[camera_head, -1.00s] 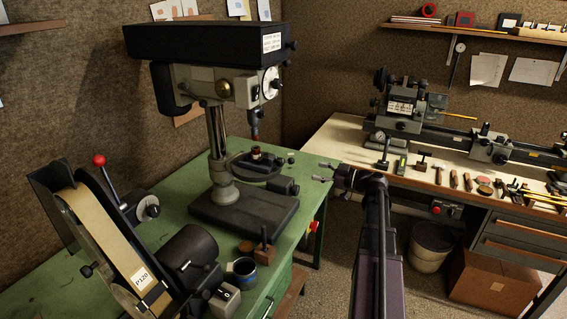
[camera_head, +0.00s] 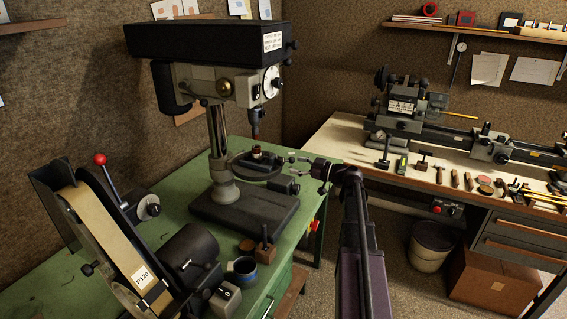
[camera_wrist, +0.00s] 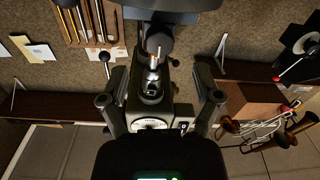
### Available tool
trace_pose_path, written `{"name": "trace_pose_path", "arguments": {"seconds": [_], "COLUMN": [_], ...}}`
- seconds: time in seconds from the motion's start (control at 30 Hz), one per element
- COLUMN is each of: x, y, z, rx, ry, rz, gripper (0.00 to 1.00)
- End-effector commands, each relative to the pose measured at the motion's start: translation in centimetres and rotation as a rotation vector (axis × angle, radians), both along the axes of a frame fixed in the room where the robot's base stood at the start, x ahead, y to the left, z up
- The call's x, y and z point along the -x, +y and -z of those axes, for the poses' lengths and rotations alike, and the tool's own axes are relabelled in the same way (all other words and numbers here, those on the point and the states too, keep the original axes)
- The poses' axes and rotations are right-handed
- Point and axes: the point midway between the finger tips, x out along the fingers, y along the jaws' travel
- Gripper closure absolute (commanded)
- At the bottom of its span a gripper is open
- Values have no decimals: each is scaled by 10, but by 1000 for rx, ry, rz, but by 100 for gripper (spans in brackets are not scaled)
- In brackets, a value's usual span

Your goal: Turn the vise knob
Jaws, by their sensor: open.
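The drill press (camera_head: 218,130) stands on the green bench. Its round work table (camera_head: 238,166) carries a small dark and copper-coloured piece (camera_head: 256,152). A dark blocky part (camera_head: 283,184), seemingly the vise end, sits at the table's right front; I cannot make out its knob clearly. My gripper (camera_head: 293,165) is open and empty, its fingers pointing left, just right of the round table and close to the blocky part. I cannot tell whether it touches. In the wrist view, both fingers (camera_wrist: 160,100) are spread, with drill press parts (camera_wrist: 152,85) between and beyond them.
A belt sander (camera_head: 110,225) stands at the front left of the green bench (camera_head: 165,195). A lathe (camera_head: 450,130) and hand tools occupy the right bench. A bin (camera_head: 432,247) stands below.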

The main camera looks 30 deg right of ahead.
Motion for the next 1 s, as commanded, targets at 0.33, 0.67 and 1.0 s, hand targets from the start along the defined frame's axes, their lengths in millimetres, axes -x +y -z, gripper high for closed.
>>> {"name": "trace_pose_path", "arguments": {"seconds": [0.33,0.67,1.0], "x": [-34,-42,-42], "y": [28,35,34], "z": [0,0,0], "rx": [0,0,0], "ry": [0,0,0], "rz": [0,1,2], "gripper": [18,18,60]}}
